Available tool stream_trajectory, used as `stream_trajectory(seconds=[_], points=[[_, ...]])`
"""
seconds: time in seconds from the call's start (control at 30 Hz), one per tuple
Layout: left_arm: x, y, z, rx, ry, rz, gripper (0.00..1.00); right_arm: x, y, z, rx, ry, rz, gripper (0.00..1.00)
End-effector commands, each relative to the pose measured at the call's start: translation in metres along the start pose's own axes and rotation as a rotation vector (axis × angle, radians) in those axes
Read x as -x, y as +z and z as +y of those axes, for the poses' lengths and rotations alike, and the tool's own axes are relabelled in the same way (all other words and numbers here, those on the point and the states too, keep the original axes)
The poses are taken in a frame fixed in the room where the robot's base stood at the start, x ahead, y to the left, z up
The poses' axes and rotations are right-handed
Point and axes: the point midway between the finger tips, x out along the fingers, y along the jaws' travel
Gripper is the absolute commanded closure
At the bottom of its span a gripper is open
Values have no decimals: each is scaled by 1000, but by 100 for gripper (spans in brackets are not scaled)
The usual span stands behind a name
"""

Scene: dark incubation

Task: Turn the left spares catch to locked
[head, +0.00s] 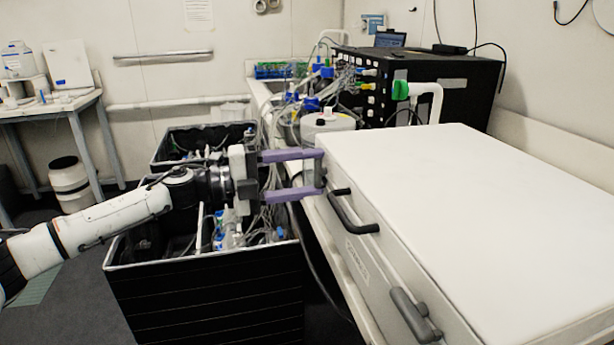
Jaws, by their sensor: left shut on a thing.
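The white spares case (480,205) fills the right side of the head view, with a label (357,262) on its front. My left gripper (318,173), with purple fingers, reaches in from the left to the case's far left corner. Its fingers lie one above the other, around a small pale grey part (309,173) at that corner, which I take to be the left spares catch. The fingers hide much of it, and I cannot tell which way it is turned. My right gripper is not in view.
A dark handle (352,214) and a grey handle (412,315) stick out from the case front. A black open bin (205,290) with tubing stands below my left arm. Behind are a black equipment box (455,95), tangled tubes and a white lidded pot (327,125).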

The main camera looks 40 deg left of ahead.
Motion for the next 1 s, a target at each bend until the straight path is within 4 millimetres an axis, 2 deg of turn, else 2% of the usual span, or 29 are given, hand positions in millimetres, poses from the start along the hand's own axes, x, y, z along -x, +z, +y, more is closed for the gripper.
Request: stream_trajectory(seconds=[0.4, 0.43, 0.53, 0.87, 1.0], points=[[0, -1, 0, -13, 2, 3, 68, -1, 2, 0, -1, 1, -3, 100], [0, -1, 0, -13, 2, 3, 44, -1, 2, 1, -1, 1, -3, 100], [0, -1, 0, -12, 2, 2, 27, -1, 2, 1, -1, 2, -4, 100], [1, 0, 1, -9, 1, 0, 27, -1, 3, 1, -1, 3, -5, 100], [8, 1, 3, -8, 4, -2, 27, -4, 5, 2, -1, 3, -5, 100]])
